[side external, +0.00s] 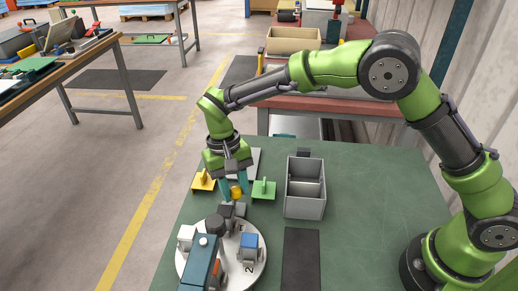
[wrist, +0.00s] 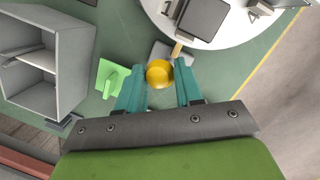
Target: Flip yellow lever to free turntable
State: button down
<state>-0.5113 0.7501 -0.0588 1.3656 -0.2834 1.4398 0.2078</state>
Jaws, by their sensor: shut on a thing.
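The yellow lever (side external: 236,192) has a round ball knob and stands at the far edge of the turntable. In the wrist view the knob (wrist: 159,74) sits between my teal fingertips, with a short yellow stem running toward the turntable. My gripper (side external: 234,187) reaches down over the lever and is shut on its knob; it also shows in the wrist view (wrist: 160,82). The white round turntable (side external: 258,268) carries a blue-topped block, a white block and dark fixtures. Part of its rim shows in the wrist view (wrist: 152,10). The lever's base is partly hidden.
A green bracket (side external: 264,189) stands just right of the lever, and a yellow bracket (side external: 203,181) stands to its left. A grey open bin (side external: 305,204) is farther right. A teal machine part (side external: 203,262) covers part of the turntable. The green tabletop (side external: 375,190) is clear at right.

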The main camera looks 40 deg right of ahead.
aim_at(235, 191)
jog(key=shift+w+a+g+h, duration=0.8)
jog(key=shift+w+g+h, duration=0.05)
jog(key=shift+g+h, duration=0.25)
jog(key=c, duration=0.8)
grip_release()
jog(key=shift+a, duration=0.1)
jog(key=shift+o, duration=0.2)
jog(key=shift+r, duration=0.5)
jog(key=r, duration=0.2)
jog(key=shift+s+d+r, duration=0.25)
jog(key=shift+s+r, duration=0.1)
jog(key=s+d, duration=0.3)
jog(key=s, duration=0.3)
jog(key=s+d+r, duration=0.1)
jog(key=s+d, duration=0.3)
jog(key=s, duration=0.3)
jog(key=shift+d, duration=0.25)
